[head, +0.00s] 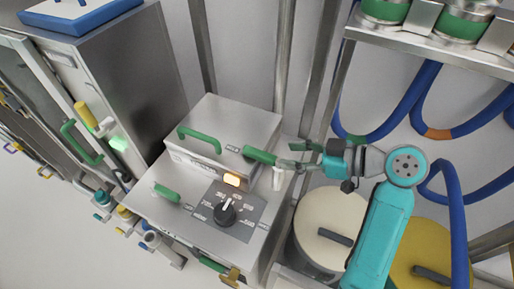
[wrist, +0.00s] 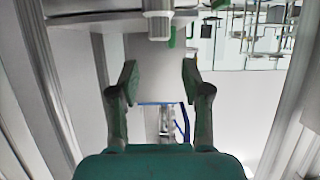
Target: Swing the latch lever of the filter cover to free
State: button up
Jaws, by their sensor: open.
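The filter cover appears to be the metal box lid (head: 228,122) with a green handle (head: 200,138) on top, on a steel cabinet. A green lever (head: 260,156), likely the latch lever, sticks out at the lid's right front corner. My gripper (head: 292,157) is to the right of this lever, with its fingers pointing left toward it. The fingers are apart, and I cannot tell whether they touch the lever. In the wrist view my gripper (wrist: 160,80) shows its two green fingertips spread, with no object clearly held between them.
A white-lidded drum (head: 325,215) and a yellow-lidded drum (head: 425,250) stand at the lower right. Blue hoses (head: 405,105) and steel posts (head: 284,60) crowd the back.

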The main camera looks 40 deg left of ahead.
aim_at(260, 152)
jog(key=x, duration=1)
jog(key=shift+a, duration=0.2)
jog(key=shift+c, duration=0.3)
grip_shut()
